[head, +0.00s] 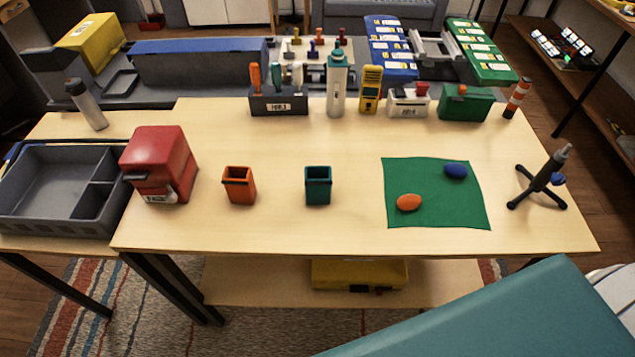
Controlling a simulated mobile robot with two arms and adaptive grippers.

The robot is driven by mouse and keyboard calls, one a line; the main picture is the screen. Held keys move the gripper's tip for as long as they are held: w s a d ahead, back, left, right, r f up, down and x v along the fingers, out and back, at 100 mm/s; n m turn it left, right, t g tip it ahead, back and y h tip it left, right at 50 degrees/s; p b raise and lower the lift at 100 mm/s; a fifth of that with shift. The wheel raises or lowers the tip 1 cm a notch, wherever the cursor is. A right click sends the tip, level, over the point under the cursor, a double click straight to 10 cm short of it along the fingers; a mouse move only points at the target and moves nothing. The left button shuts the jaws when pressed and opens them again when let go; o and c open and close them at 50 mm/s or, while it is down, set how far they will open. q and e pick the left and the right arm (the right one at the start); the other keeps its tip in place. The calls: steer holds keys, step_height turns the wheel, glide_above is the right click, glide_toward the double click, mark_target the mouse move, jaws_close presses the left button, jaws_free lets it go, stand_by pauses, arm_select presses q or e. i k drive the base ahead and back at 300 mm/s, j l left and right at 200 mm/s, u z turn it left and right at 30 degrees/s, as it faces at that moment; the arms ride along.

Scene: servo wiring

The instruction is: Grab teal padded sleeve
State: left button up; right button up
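A small teal sleeve (318,186) stands upright near the middle of the table, its open dark top facing up. A similar orange sleeve (239,185) stands to its left, apart from it. Whether the teal one is padded inside is too small to tell. Neither of my grippers is in view, and nothing touches the teal sleeve.
A red box (158,165) stands left of the sleeves, beside a grey tray (50,215). A green mat (440,215) with an orange and a blue rounded piece lies right. A dark tripod (540,180) stands farther right. A large teal surface (500,310) fills the lower right.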

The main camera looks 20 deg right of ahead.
mark_target(318, 192)
steer(key=k+l, duration=0.1)
steer(key=l, duration=0.3)
steer(key=k+l, duration=0.1)
steer(key=l, duration=0.35)
steer(key=k+l, duration=0.15)
steer(key=l, duration=0.25)
steer(key=k+l, duration=0.1)
steer(key=l, duration=0.3)
